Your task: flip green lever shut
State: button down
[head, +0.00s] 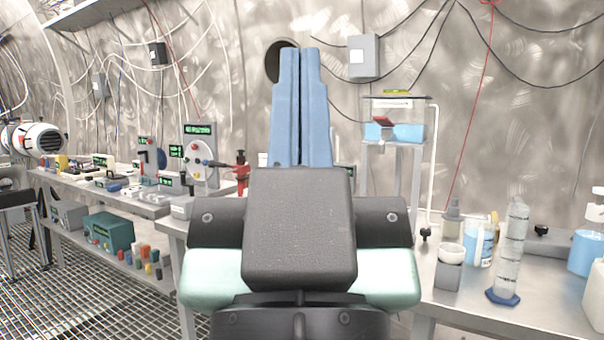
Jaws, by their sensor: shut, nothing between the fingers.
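My gripper (299,58) is in the middle of the head view, its two long blue fingers pointing up and side by side. The fingers are shut with nothing held between them. I cannot make out a clear green lever. A small yellow-green bar (397,92) lies on top of a tall stand to the right of my gripper; I cannot tell whether it is a lever. A red valve-like fitting (241,172) stands to the left of the fingers. My gripper and wrist hide the middle of the scene behind them.
A long steel bench (140,203) with several instruments and green displays runs along the left. A right-hand bench (470,300) holds a graduated cylinder (512,250) and bottles. A stand with a blue-filled tank (408,132) is behind my gripper. Grated floor (60,305) is open at lower left.

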notch_tip(320, 180, up, 33)
jog(key=p, duration=3.1)
jog(key=shift+r, duration=0.2)
